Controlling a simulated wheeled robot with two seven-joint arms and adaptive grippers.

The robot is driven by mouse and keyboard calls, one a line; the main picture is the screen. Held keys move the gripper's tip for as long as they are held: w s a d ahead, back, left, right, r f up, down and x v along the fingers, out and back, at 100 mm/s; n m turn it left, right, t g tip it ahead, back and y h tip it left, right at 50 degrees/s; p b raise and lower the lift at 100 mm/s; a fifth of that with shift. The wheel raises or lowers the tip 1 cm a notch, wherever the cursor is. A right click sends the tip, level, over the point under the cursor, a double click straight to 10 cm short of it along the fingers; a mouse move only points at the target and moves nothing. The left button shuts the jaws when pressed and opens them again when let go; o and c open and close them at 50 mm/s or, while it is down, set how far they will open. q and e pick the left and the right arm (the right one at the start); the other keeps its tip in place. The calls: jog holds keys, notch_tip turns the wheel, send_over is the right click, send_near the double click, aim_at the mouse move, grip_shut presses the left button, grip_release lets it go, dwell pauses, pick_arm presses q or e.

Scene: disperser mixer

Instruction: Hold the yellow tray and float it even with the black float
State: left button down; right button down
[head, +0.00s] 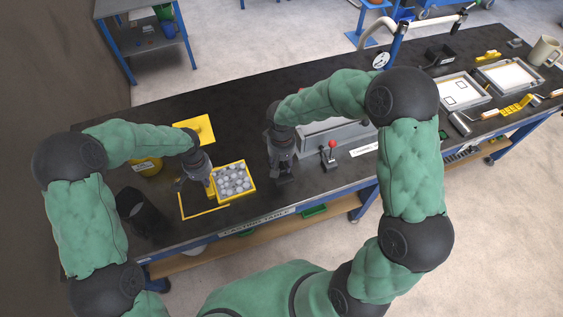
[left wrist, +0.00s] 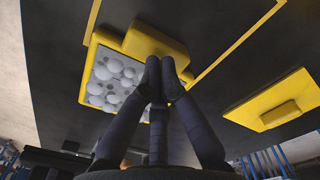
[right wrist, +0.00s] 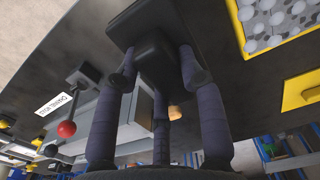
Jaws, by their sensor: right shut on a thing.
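The yellow tray (head: 252,196) holds several grey round pieces and sits on the black table. In the left wrist view, its yellow rim (left wrist: 88,65) carries a yellow block handle (left wrist: 153,42). My left gripper (head: 183,187) is at the tray's left side; its fingertips (left wrist: 160,65) are together beside the handle, with nothing seen between them. My right gripper (right wrist: 157,68) is shut on a black block, the black float (right wrist: 145,25), which lies between its fingers. In the head view this gripper is right of the tray, and the float is hard to separate from the dark fingers.
A yellow plate (head: 203,128) with a small block lies behind the tray. A yellow outline (head: 205,213) marks the table in front of it. A grey box stands behind a red-knobbed lever (head: 332,145) right of my right gripper. Framed trays (head: 462,90) are farther right.

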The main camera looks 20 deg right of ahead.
pick_arm(q)
jog(key=shift+f+b, duration=0.55)
jog(key=shift+f, duration=0.15)
pick_arm(e)
jog(key=shift+f, duration=0.55)
pick_arm(q)
jog(key=shift+s, duration=0.1)
dwell(0.3)
jog(key=shift+f, duration=0.1)
pick_arm(e)
jog(key=w+a+r, duration=0.2)
jog(key=w+a, duration=0.1)
jog(key=a, duration=0.9)
jog(key=f, duration=0.5)
jog(key=shift+w+a+f, duration=0.2)
jog(key=shift+a, duration=0.05)
pick_arm(q)
jog(key=shift+s, duration=0.1)
pick_arm(e)
jog(key=shift+f, duration=0.45)
pick_arm(q)
jog(key=shift+f, duration=0.1)
pick_arm(e)
jog(key=shift+f, duration=0.55)
jog(key=shift+w, duration=0.1)
